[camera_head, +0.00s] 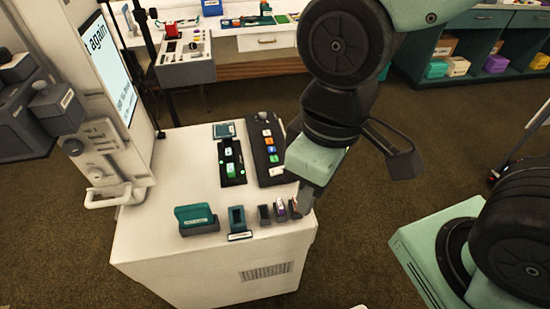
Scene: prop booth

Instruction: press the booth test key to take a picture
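The booth is a white cabinet (150,235) with several small devices on its top. A narrow black key strip (232,162) with green lit parts lies near the middle of the top. A dark control panel (265,148) with several coloured buttons and a grey knob lies to its right. I cannot tell which key is the test key, as the labels are too small to read. My gripper (302,203) points down over the right edge of the cabinet top, right of both panels. Its fingers are mostly hidden by the hand, so their opening does not show.
A teal box (196,218), a dark teal holder (237,222) and small dark blocks (264,214) stand along the cabinet's front edge. A screen (110,60) rises at the left, with a white handle (108,197) below it.

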